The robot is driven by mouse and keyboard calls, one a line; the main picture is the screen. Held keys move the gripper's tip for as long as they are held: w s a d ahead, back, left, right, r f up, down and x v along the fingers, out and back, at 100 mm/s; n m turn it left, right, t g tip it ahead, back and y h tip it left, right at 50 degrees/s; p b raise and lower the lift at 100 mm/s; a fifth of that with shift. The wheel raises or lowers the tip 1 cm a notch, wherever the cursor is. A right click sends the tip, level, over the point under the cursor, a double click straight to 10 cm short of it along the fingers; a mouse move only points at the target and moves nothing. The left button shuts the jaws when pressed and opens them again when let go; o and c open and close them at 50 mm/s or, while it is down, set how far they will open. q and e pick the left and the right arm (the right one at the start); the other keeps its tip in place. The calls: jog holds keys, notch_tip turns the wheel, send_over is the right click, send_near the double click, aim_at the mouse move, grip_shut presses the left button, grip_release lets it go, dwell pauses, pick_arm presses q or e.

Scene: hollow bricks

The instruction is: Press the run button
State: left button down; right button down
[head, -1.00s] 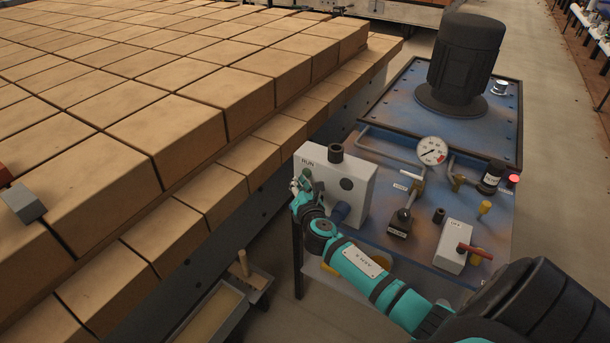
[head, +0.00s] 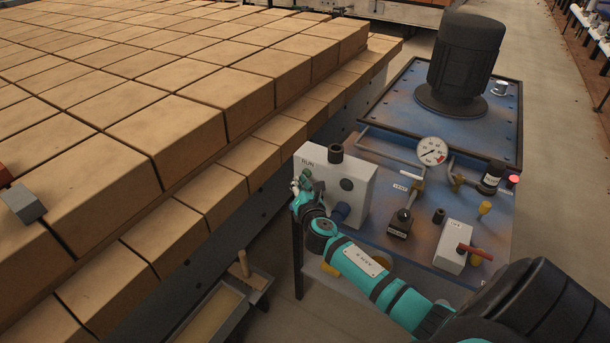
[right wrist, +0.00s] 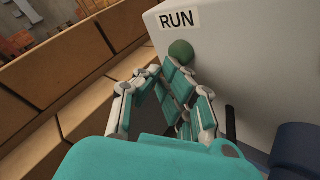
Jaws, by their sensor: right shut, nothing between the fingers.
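The run button is a round green knob (right wrist: 181,53) under the RUN label (right wrist: 176,18) in the right wrist view. It sits on the face of a white control box (head: 353,171), which stands on the blue machine bench. My right gripper (head: 303,182) is shut and empty, right in front of the box's left part. In the right wrist view its fingertips (right wrist: 172,70) lie just below and beside the button; I cannot tell whether they touch it. In the head view the gripper largely covers the button. My left gripper is not in view.
A dark knob (head: 335,153) tops the box, and a blue cylinder (head: 340,212) sticks out of its face. A gauge (head: 432,151), a vent lever (head: 404,215) and a red-handled switch box (head: 452,245) stand to the right. Stacked bricks (head: 188,125) fill the left.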

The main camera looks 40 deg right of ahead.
jog(key=shift+d, duration=0.15)
dwell(0.4)
jog(key=shift+w+d, duration=0.15)
jog(key=shift+d, duration=0.15)
jog(key=shift+a+r, duration=0.1)
jog(key=shift+a, duration=0.3)
dwell(0.3)
jog(key=s+a+p, duration=0.1)
jog(key=s+a, duration=0.1)
jog(key=a, duration=0.3)
jog(key=shift+s+a, duration=0.3)
dwell(0.5)
